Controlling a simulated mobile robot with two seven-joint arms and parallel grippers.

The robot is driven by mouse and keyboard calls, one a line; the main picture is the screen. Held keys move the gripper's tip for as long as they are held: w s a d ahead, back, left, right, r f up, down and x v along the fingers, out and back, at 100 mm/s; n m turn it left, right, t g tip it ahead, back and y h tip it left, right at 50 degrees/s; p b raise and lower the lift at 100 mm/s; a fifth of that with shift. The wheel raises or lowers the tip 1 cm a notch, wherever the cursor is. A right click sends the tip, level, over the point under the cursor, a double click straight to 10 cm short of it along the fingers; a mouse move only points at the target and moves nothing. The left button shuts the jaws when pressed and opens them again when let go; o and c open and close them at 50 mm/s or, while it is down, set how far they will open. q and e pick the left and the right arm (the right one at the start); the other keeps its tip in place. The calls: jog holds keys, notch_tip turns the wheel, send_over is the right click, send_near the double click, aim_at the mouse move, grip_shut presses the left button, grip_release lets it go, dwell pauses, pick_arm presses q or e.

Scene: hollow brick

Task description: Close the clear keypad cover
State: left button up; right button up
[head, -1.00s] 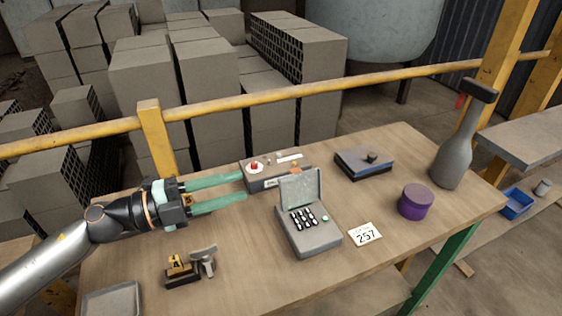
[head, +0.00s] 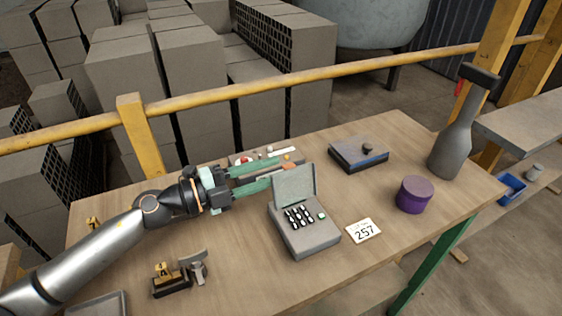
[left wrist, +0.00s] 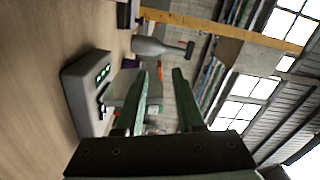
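The keypad box (head: 310,238) sits on the table, with dark keys and a green button on its top. Its clear cover (head: 294,187) is hinged at the back edge and stands raised, nearly upright. My left gripper (head: 275,172) is open and empty, its two green fingers apart just behind and left of the raised cover. In the head view I cannot tell whether a finger touches the cover. The left wrist view shows the keypad box (left wrist: 82,95) left of the fingers (left wrist: 160,73), with the cover partly behind the nearer finger. My right gripper is not in view.
A control box with a red button (head: 244,159) lies behind my fingers, partly hidden. A 257 card (head: 363,231), purple tin (head: 413,195), dark case (head: 358,155) and grey bottle (head: 452,140) stand to the right. A small stamp-like item (head: 172,280) lies front left.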

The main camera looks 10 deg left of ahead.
aim_at(283, 168)
pick_arm(q)
jog(key=shift+x, duration=1.65)
grip_shut()
